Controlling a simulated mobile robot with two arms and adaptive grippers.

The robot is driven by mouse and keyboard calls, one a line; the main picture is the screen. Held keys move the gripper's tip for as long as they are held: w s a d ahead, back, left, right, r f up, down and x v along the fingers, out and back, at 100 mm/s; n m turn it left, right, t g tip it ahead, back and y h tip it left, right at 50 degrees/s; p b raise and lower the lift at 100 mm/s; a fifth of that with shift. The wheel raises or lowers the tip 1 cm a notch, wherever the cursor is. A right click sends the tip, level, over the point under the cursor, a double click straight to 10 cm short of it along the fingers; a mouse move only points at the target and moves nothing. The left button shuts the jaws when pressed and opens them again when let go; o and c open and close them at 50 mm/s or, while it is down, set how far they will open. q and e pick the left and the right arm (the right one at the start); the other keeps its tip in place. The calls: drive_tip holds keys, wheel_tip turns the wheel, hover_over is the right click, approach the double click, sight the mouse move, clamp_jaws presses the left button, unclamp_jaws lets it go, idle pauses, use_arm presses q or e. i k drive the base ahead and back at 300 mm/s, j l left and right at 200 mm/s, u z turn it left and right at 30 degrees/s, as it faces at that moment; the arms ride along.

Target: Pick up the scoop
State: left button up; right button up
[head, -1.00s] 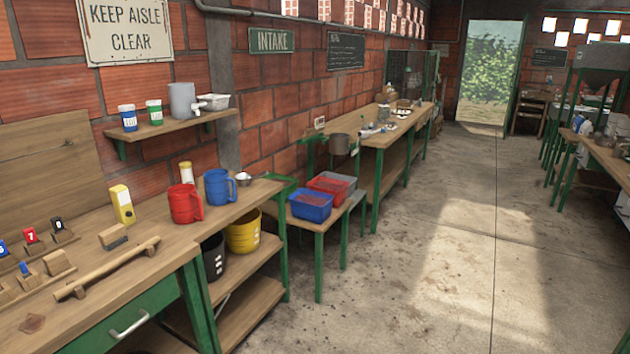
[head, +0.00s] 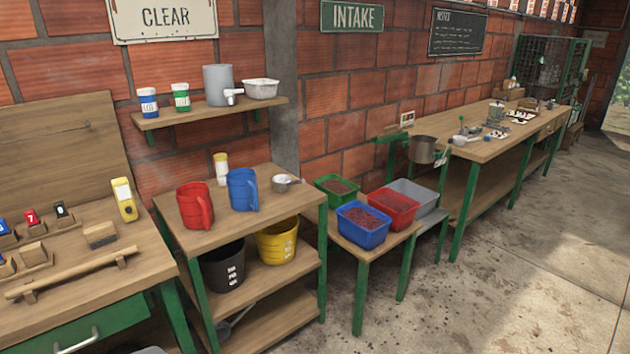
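A small grey metal cup-like thing with a short handle (head: 284,183) lies at the right end of the wooden stand's top, right of the blue jug. It may be a scoop. A dark grey tool with a handle (head: 226,327) lies on the stand's lowest shelf, partly hidden by the stand. It is also scoop-like, and I cannot tell which of the two is the scoop. Neither of my grippers is in view.
Red (head: 195,205) and blue (head: 242,189) jugs stand on the stand's top, with black (head: 222,268) and yellow (head: 276,243) buckets below. Floor (head: 450,310) at right is clear.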

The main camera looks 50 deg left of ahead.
sight(290, 183)
drive_tip(key=i+u, duration=0.35)
drive_tip(key=u, duration=0.15)
drive_tip(key=i+l+u, duration=0.15)
drive_tip(key=i+u, duration=0.2)
drive_tip(key=u, duration=0.15)
drive_tip(key=i+l+u, duration=0.25)
drive_tip(key=u, duration=0.25)
drive_tip(key=i, duration=0.05)
